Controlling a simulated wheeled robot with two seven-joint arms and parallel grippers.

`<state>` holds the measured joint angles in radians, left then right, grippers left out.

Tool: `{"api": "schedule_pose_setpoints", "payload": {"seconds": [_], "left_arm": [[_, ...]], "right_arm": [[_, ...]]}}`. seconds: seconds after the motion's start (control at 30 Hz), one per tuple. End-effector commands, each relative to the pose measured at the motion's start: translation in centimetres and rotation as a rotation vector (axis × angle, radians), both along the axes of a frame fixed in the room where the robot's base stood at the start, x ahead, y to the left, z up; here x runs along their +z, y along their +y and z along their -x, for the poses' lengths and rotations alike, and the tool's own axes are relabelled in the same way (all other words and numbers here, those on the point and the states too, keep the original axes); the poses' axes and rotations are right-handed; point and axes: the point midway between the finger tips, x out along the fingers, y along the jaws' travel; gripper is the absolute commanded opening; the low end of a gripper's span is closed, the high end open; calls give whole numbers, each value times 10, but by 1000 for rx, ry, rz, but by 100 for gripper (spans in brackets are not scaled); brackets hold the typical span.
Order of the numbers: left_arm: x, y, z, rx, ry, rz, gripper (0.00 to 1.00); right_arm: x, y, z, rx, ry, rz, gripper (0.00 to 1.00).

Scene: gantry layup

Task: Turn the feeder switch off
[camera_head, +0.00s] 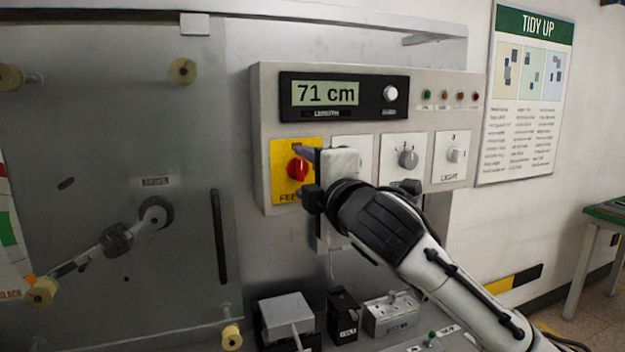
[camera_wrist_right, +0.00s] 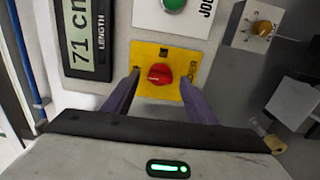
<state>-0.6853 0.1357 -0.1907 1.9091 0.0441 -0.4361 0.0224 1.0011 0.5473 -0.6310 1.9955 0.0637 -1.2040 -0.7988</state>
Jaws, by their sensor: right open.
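The feeder switch is a red rotary knob (camera_head: 298,169) on a yellow plate (camera_head: 280,150) at the lower left of the grey control box. Its label is partly hidden by my gripper in the head view. The red knob (camera_wrist_right: 160,74) sits near the middle of the right wrist view. My right gripper (camera_head: 306,175) is in front of the plate, open, with its fingers pointing at it. In the wrist view its two purple fingers (camera_wrist_right: 159,82) stand on either side of the knob, with gaps visible. I cannot tell how far their tips are from the plate. My left gripper is not in view.
A length display (camera_head: 326,93) reading 71 cm is above the switch. Grey knob (camera_head: 408,158) and light switch (camera_head: 455,155) are to the right. A green button (camera_wrist_right: 173,4) is beside the yellow plate. Small boxes (camera_head: 390,314) stand below. A dark door handle (camera_head: 218,235) is left.

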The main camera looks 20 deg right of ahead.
Motion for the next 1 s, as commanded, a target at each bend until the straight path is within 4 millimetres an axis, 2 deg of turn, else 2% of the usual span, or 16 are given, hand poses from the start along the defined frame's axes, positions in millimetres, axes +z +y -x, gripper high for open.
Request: {"api": "schedule_pose_setpoints", "payload": {"seconds": [0.4,0.5,0.67,1.0], "left_arm": [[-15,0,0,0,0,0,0],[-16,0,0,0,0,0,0],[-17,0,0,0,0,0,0],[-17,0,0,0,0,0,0]], "right_arm": [[-1,-2,75,3,-3,1,52],[-1,-3,88,1,-1,1,52],[0,-4,98,0,-1,1,52],[0,-4,99,0,0,1,52]]}}
